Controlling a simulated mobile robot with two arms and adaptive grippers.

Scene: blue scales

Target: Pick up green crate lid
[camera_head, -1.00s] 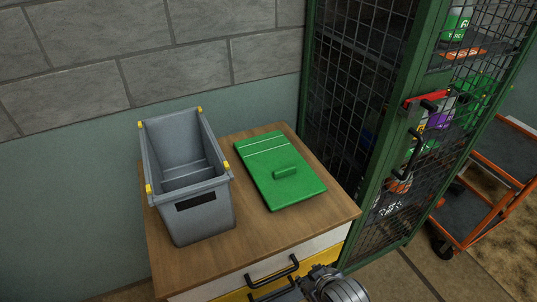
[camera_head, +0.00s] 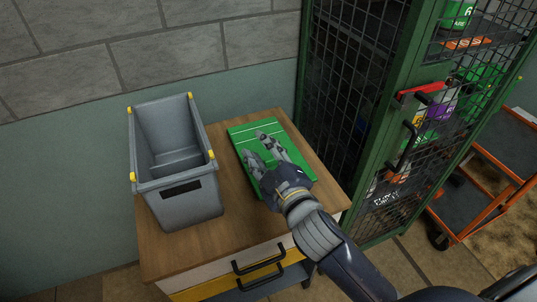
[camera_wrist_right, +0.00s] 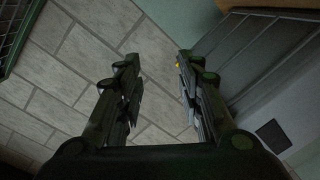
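The green crate lid (camera_head: 292,136) lies flat on the wooden cabinet top (camera_head: 180,250), to the right of the grey crate. My right gripper (camera_head: 262,143) is over the lid in the head view, its two fingers apart and pointing to the far side. I cannot tell whether the fingers touch the lid. In the right wrist view the fingers (camera_wrist_right: 158,85) are spread with nothing between them, and the lid does not show. My left gripper is not in view.
An open, empty grey crate (camera_head: 190,205) with yellow corners stands on the cabinet; it also shows in the right wrist view (camera_wrist_right: 255,60). A green mesh locker (camera_head: 345,100) stands close on the right, with an orange cart (camera_head: 480,205) beyond. A wall is behind.

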